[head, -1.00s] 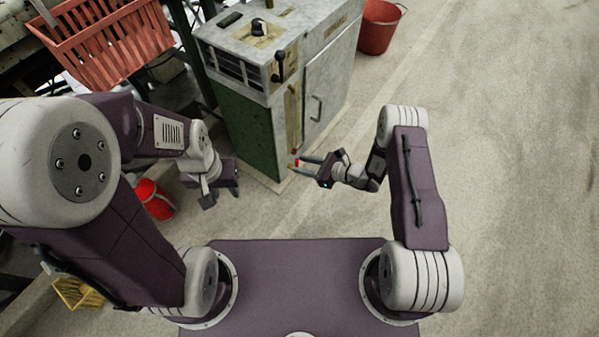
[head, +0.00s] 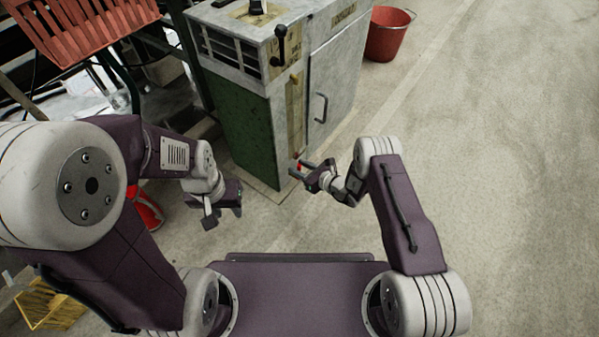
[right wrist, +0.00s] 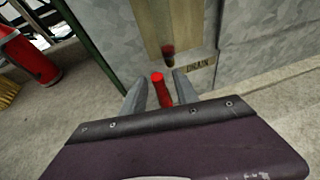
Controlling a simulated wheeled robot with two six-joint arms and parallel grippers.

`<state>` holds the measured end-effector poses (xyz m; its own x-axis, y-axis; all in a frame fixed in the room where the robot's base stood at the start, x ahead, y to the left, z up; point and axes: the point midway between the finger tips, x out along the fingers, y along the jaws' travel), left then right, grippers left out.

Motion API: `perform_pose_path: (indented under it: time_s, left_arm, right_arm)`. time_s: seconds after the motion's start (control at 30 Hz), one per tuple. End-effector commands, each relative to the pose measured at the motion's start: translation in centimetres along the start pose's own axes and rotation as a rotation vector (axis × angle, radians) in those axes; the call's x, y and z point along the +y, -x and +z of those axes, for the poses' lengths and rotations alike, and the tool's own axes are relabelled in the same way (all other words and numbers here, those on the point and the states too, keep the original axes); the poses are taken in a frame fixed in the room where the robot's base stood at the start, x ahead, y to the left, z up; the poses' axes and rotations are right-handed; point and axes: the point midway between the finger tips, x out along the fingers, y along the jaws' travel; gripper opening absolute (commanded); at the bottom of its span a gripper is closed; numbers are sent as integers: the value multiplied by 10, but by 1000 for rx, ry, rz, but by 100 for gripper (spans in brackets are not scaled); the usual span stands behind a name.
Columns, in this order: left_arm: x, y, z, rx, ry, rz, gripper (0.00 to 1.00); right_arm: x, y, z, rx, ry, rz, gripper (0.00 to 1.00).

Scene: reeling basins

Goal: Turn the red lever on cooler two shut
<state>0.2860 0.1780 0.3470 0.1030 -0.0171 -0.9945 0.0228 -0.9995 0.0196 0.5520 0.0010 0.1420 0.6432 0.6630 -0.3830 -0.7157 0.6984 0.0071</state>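A red lever (head: 299,167) sits low at the front corner of a grey and green metal cabinet (head: 331,85); I cannot read a cooler number on it. My right gripper (head: 298,170) is open at the lever. In the right wrist view the red lever (right wrist: 161,90) stands between the two spread fingers of the right gripper (right wrist: 160,92), with gaps on both sides, the right finger nearer. A small dark red-and-black part (right wrist: 168,56) and a DRAIN label (right wrist: 201,65) are just beyond.
A red bucket (head: 388,35) stands behind the cabinet at the right. A red basket (head: 75,28) is at the upper left. Another red container (head: 147,210) is partly hidden by my left arm. A yellow crate (head: 48,305) lies lower left. Floor to the right is clear.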

Motion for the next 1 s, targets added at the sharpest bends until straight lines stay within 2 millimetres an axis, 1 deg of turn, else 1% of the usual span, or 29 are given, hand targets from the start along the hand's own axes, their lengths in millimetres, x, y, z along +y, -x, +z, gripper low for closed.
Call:
perform_pose_path:
  time_s: [0.2, 0.23, 0.33, 0.37, 1.0]
  left_arm:
    - [0, 0, 0, 0, 0, 0, 36]
    - [0, 0, 0, 0, 0, 0, 36]
    - [0, 0, 0, 0, 0, 0, 36]
    - [0, 0, 0, 0, 0, 0, 36]
    - [0, 0, 0, 0, 0, 0, 36]
  right_arm:
    - [0, -1, 1, 0, 0, 0, 36]
    - [0, -1, 1, 0, 0, 0, 33]
    - [0, -1, 1, 0, 0, 0, 6]
    - [0, -1, 1, 0, 0, 0, 0]
    - [0, 0, 0, 1, -1, 1, 0]
